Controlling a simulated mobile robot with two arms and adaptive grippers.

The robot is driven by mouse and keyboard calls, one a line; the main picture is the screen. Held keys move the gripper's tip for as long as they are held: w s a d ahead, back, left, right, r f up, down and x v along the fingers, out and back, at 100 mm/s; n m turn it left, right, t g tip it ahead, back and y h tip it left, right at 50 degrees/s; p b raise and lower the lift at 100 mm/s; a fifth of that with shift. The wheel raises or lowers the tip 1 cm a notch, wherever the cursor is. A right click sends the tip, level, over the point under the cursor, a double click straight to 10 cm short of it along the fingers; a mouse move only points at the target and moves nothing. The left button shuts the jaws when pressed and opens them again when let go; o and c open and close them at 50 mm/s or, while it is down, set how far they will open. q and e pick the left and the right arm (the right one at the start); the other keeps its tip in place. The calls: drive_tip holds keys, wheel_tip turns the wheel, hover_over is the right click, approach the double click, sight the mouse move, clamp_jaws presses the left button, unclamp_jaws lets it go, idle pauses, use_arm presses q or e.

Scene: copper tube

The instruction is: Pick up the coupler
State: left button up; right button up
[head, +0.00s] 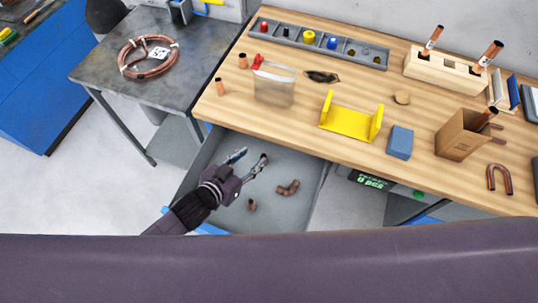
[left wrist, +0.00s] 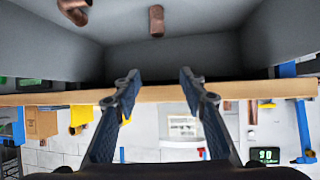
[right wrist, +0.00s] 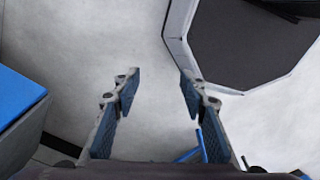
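The coupler appears to be the short, straight copper piece (head: 252,204) lying in the open grey drawer (head: 300,213). A short copper cylinder also shows in the left wrist view (left wrist: 156,20), at the top, beyond and between the fingers. My left gripper (head: 249,160) is over the drawer, its fingers apart and nothing visible between them; it also shows in the left wrist view (left wrist: 158,82). My right gripper (right wrist: 155,85) is open and empty over pale floor in the right wrist view; it is out of the head view.
A copper elbow (head: 288,187) lies in the drawer. The wooden bench top (head: 320,95) overhangs behind it, with a yellow bracket (head: 350,122), blue block (head: 400,142) and cardboard box (head: 462,135) on it. A grey table (head: 105,75) stands left with coiled copper tube (head: 146,58).

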use_arm(q)
wheel_tip(320, 180, down, 5)
drive_tip(key=b, duration=0.4)
drive_tip(key=shift+r, duration=0.2)
drive_tip(key=shift+w+d+f+b, duration=0.1)
drive_tip(key=shift+f+b, duration=0.55)
drive_tip(key=shift+f, duration=0.05)
drive_tip(key=shift+w+d+f, duration=0.25)
drive_tip(key=shift+w, duration=0.2)
drive_tip(key=shift+p+x, duration=0.4)
drive_tip(key=shift+x, duration=2.9)
drive_tip(key=shift+s, duration=0.1)
drive_tip(key=shift+c, duration=0.4)
clamp_jaws()
